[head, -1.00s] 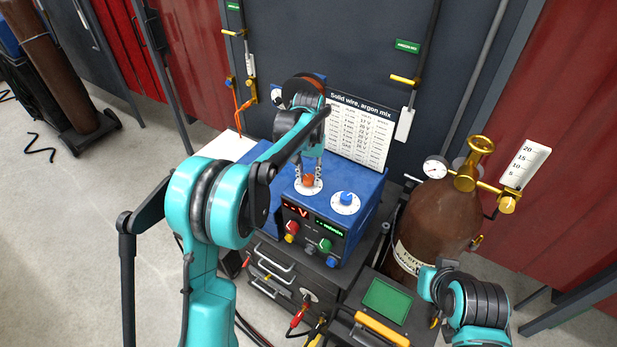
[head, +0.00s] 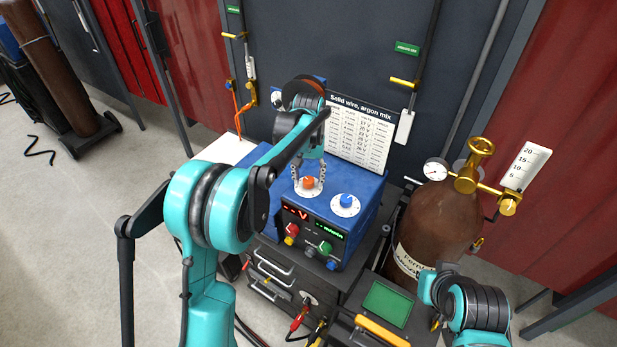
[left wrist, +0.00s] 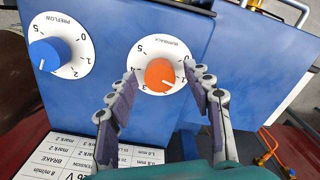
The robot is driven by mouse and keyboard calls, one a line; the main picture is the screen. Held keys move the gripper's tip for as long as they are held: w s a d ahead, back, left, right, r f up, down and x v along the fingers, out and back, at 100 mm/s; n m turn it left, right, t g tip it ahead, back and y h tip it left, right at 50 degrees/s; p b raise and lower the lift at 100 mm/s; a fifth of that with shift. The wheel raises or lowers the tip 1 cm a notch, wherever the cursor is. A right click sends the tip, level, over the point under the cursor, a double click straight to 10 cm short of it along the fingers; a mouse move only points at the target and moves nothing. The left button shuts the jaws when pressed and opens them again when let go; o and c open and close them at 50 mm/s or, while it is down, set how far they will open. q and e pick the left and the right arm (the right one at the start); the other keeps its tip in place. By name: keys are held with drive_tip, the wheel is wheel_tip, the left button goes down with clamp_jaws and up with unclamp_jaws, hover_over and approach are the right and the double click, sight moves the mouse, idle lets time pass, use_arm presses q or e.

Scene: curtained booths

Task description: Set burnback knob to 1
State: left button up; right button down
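The burnback knob (head: 308,183) is orange, on a white dial on top of the blue welder (head: 362,205). In the left wrist view the knob (left wrist: 159,74) sits in its numbered BURNBACK dial (left wrist: 150,53); a small pale mark on it seems to point to the lower right, but I cannot read the exact setting. My left gripper (head: 309,172) is above the knob, its fingers spread on either side. In the left wrist view the gripper (left wrist: 168,83) is open with gaps to the knob. My right arm shows at lower right; its fingers are not visible.
A blue PREFLOW knob (left wrist: 50,54) on its own dial is beside the burnback dial; it also shows in the head view (head: 346,201). A settings chart (head: 360,135) stands behind the welder. A brown gas cylinder (head: 440,230) with brass fittings stands to the right.

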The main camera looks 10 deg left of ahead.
sight(308, 181)
use_arm(q)
wheel_tip(308, 181, up, 12)
idle(0.6)
drive_tip(key=s+a+f+t+b, duration=0.2)
drive_tip(key=s+f+t+b, duration=0.1)
drive_tip(key=s+f+b, duration=0.8)
drive_tip(key=s+a+f+t+b, duration=0.2)
drive_tip(key=s+f+t+b, duration=0.2)
drive_tip(key=s+f+b, duration=0.8)
drive_tip(key=s+f, duration=0.5)
drive_tip(key=f, duration=0.1)
drive_tip(key=shift+s+a+f+m, duration=0.2)
drive_tip(key=shift+s+a+m, duration=0.1)
drive_tip(key=shift+s+a, duration=0.1)
